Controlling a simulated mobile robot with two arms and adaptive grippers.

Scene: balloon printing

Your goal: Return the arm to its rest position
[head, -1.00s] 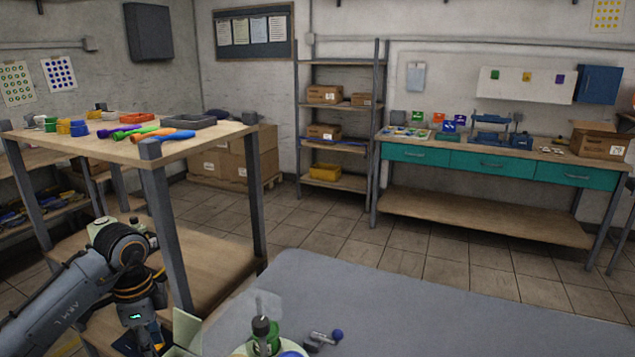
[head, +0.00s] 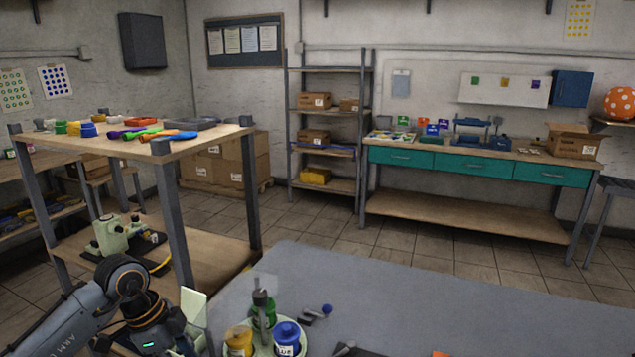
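My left arm (head: 125,290) comes in from the lower left of the head view, bent, with its wrist low beside the wooden shelf table. Its gripper is hidden or below the bottom edge, so its fingers do not show. My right arm and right gripper do not show.
The grey table (head: 400,295) in front holds a yellow jar (head: 238,340), a green bottle (head: 264,308) and a blue jar (head: 286,337). The wooden shelf table (head: 215,140) stands at left, with a pale green machine (head: 112,236) lower down. A teal-drawered bench (head: 480,167) stands behind. Floor between is clear.

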